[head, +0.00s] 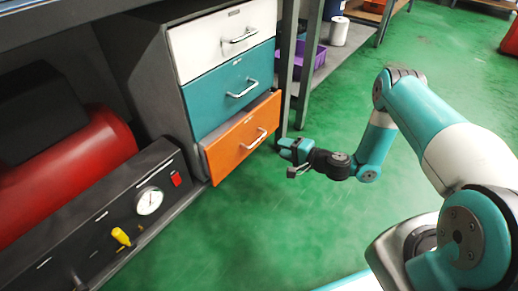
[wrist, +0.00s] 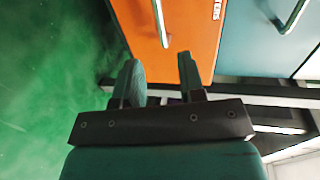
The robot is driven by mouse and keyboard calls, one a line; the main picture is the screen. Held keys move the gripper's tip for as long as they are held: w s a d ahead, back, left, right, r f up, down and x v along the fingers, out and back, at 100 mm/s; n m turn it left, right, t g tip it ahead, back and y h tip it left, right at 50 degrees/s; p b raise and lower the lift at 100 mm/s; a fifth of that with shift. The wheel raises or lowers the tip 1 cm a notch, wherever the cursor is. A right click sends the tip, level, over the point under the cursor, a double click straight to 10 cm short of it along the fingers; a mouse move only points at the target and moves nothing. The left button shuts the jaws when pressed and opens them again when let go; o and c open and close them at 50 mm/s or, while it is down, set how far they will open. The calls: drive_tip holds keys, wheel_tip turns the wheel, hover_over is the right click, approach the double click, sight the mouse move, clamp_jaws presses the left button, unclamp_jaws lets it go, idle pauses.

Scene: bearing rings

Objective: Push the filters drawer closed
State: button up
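The orange bottom drawer (head: 230,150) of the cabinet stands out a little past the drawers above it. It has a silver bar handle (head: 254,139). In the wrist view the orange front (wrist: 190,28) fills the upper middle, with its handle (wrist: 161,22) and a partly cut-off label (wrist: 217,9) ending in "TERS". My gripper (head: 284,148) is just right of the orange drawer front, low above the floor. In the wrist view its two fingers (wrist: 160,76) are apart with nothing between them, pointing at the front. I cannot tell whether they touch it.
A teal drawer (head: 232,88) and a white drawer (head: 222,40) above look shut. A red tank (head: 70,165) and a panel with a gauge (head: 149,201) stand left. A purple bin (head: 310,60) sits on a shelf behind. Green floor (head: 270,225) is clear in front.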

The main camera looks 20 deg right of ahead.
sight(259, 139)
drive_tip(key=b+x, duration=0.7)
drive_tip(key=x, duration=0.4)
clamp_jaws()
drive_tip(key=shift+w, duration=0.1)
